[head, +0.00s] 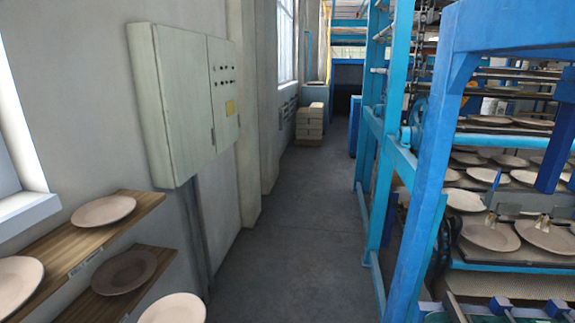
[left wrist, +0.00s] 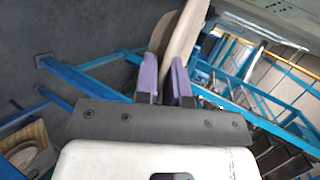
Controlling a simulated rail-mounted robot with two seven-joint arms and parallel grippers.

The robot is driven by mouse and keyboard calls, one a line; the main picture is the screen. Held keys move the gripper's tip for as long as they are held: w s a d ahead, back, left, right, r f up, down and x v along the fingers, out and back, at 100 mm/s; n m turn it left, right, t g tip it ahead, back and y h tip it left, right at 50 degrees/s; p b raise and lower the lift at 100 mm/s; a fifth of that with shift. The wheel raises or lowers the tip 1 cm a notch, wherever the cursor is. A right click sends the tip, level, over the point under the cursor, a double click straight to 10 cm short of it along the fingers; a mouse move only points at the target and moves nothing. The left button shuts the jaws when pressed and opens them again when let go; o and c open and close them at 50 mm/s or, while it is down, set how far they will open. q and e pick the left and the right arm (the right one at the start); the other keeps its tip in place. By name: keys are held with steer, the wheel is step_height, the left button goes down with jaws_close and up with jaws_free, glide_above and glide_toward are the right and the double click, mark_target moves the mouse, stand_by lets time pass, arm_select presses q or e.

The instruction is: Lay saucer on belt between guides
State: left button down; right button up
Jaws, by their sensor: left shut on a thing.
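In the left wrist view my left gripper (left wrist: 166,80), with purple fingers, is shut on a beige saucer (left wrist: 187,35). The saucer is seen nearly edge-on, rising from between the fingers, with its lower part hidden by them. Neither gripper nor the held saucer shows in the head view. In the head view a belt with a mesh-like surface (head: 520,286) shows low at the right, inside the blue dryer frame. I cannot make out the guides for certain.
Wooden shelves (head: 120,229) at the left hold several plates, one of them a beige plate (head: 104,210). A grey cabinet (head: 172,105) hangs on the wall. A blue post (head: 430,170) stands before dryer tiers with several plates (head: 490,235). The aisle floor (head: 300,230) is clear.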

arm_select(q)
steer(key=s+d+r+m+h, duration=0.1)
steer(key=s+d+m+h, duration=0.2)
steer(key=d, duration=0.2)
step_height(320, 180, up, 38)
steer(key=p, duration=3.8)
steer(key=shift+s+a+p, duration=0.15)
steer(key=shift+a+p, duration=0.1)
steer(key=shift+p, duration=0.1)
arm_select(e)
step_height(320, 180, up, 39)
steer(key=shift+a, duration=0.15)
steer(key=shift+c, duration=0.3)
